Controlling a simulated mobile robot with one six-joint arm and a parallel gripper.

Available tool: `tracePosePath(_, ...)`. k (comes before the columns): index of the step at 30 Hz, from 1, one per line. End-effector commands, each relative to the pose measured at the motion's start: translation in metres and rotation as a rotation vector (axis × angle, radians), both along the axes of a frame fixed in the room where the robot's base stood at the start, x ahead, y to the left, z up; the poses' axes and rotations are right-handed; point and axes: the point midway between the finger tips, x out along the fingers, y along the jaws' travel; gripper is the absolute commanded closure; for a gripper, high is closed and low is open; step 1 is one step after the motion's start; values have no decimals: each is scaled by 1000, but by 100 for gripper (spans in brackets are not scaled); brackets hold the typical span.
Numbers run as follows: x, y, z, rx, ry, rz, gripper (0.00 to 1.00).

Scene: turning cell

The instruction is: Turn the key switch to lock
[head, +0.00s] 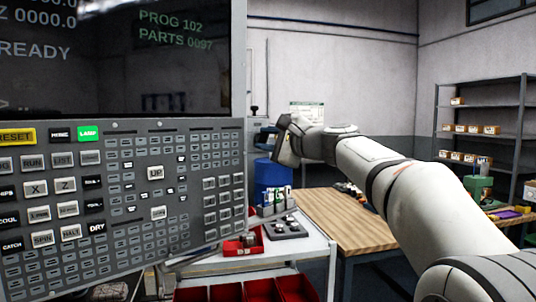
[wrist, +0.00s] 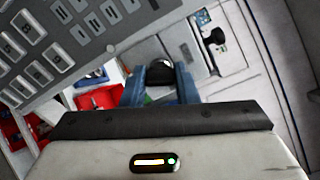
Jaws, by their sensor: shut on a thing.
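The knob stands in front of a light grey plate (wrist: 186,42) and looks like the key switch. The fingers cover its sides, and I cannot read its position or any lock mark. In the head view the knob cannot be made out.
The control panel (head: 125,190) with its keys and screen fills the left. A black handle (wrist: 215,37) sticks out near the plate. Below are a white cart (head: 300,244) with red bins (head: 245,292) and a blue drum (head: 270,176). A wooden bench (head: 335,222) stands behind my arm.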

Motion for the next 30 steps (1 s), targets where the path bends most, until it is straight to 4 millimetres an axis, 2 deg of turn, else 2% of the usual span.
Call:
tracePosePath(1, 0, 0, -5, -29, -33, -1, 96)
tracePosePath(15, 0, 1, -3, -250, -259, 1, 96)
tracePosePath(30, 0, 1, -1, -306, -317, 1, 95)
